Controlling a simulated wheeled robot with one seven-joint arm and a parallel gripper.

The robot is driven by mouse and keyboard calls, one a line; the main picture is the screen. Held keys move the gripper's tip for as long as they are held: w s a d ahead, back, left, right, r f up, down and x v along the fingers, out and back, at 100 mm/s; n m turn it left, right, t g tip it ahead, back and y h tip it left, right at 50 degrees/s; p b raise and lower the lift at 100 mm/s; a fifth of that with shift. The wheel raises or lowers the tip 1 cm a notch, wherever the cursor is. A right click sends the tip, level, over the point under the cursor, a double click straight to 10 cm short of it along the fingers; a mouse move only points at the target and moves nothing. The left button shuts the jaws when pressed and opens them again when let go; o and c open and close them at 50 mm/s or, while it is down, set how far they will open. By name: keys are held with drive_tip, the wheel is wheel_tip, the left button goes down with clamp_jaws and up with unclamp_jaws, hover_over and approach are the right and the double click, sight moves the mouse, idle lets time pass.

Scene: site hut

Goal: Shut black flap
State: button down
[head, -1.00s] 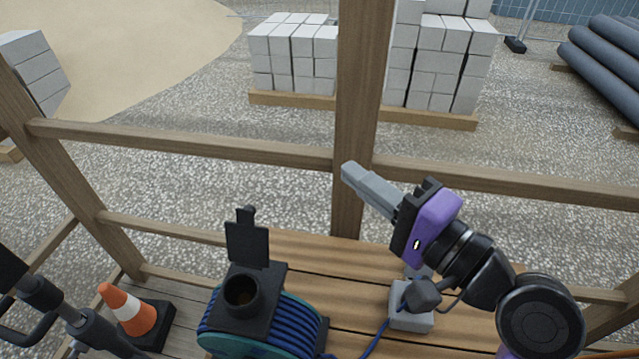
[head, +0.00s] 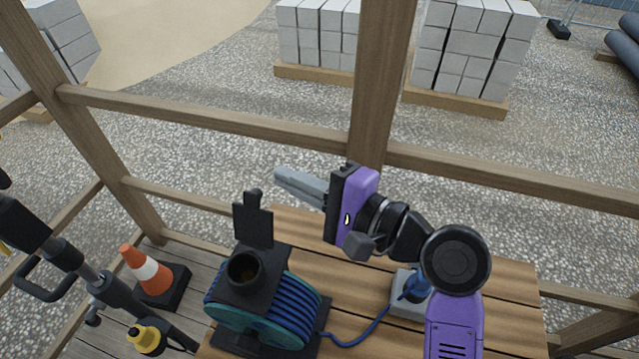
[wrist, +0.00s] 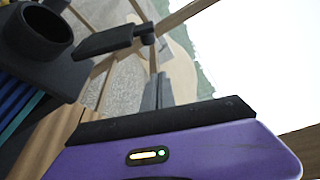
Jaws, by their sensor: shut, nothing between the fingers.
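The black flap (head: 253,222) stands upright, open, at the back of a black box with a round collar (head: 244,270) on top of the blue hose reel (head: 285,315). In the wrist view the flap (wrist: 106,41) juts out beside the open collar (wrist: 40,32). My gripper (head: 278,176) is shut and empty. Its grey fingers point left, above and to the right of the flap in the head view, apart from it. In the wrist view the fingers (wrist: 158,90) show beyond the purple housing, near the flap's tip.
The reel stands on a wooden bench (head: 365,290). A grey socket box (head: 408,303) with a blue plug sits to the right. An orange cone (head: 145,270) and a yellow-black tool (head: 147,338) are at left. A wooden post (head: 378,90) and rails stand behind.

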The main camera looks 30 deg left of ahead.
sight(255, 217)
drive_tip(key=s, duration=0.2)
drive_tip(key=s+r+p, duration=0.1)
drive_tip(key=shift+s+d+r, duration=0.1)
drive_tip(key=shift+s+d, duration=0.1)
drive_tip(key=shift+s, duration=0.15)
drive_tip(key=shift+s, duration=0.1)
